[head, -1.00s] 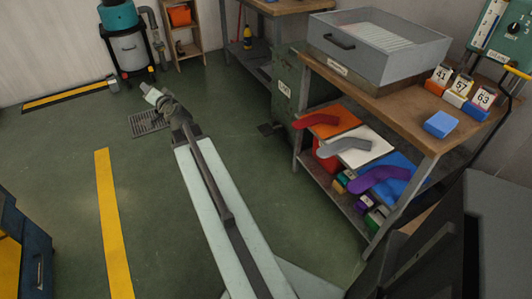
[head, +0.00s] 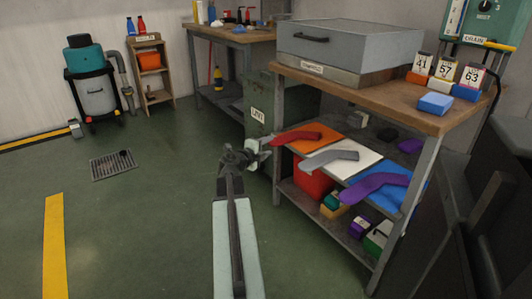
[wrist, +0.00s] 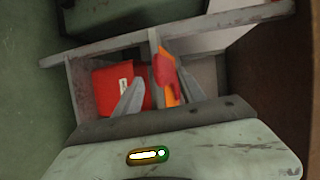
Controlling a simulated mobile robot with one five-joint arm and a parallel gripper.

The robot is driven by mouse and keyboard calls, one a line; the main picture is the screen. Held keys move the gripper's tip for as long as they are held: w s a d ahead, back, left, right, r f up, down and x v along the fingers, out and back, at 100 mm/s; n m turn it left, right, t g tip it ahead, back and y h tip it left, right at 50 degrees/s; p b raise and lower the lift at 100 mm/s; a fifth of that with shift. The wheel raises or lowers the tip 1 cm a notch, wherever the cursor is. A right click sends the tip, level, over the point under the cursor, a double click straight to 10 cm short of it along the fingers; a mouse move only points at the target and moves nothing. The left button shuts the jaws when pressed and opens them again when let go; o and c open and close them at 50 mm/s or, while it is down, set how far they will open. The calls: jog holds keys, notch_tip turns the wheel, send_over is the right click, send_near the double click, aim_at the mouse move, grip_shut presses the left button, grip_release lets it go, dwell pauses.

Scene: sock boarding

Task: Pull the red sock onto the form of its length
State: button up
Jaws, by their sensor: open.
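The red sock (head: 297,137) lies on an orange mat (head: 322,141) on the slanted middle shelf of the bench. My gripper (head: 264,147) is just left of the sock's near end in the head view; whether they touch cannot be told. In the wrist view the red sock (wrist: 164,70) shows between my two open fingers, with an orange strip of mat below it. Number cards 41 (head: 421,64), 57 (head: 445,69) and 63 (head: 471,76) stand on coloured blocks on the benchtop. I cannot make out the sock forms.
A grey sock (head: 330,157) and a purple sock (head: 374,188) lie farther along the shelf. A red bin (head: 312,177) stands below. A grey box (head: 350,45) and a blue block (head: 435,104) are on the benchtop.

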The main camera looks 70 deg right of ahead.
aim_at(274, 143)
jog(key=shift+b+x, duration=0.65)
jog(key=shift+x, duration=2.85)
jog(key=shift+w, duration=0.1)
jog(key=shift+c, duration=0.4)
jog(key=c, duration=0.9)
jog(key=shift+c, duration=0.2)
notch_tip(274, 143, up, 5)
jog(key=p, duration=0.5)
jog(key=shift+r, duration=0.15)
grip_shut()
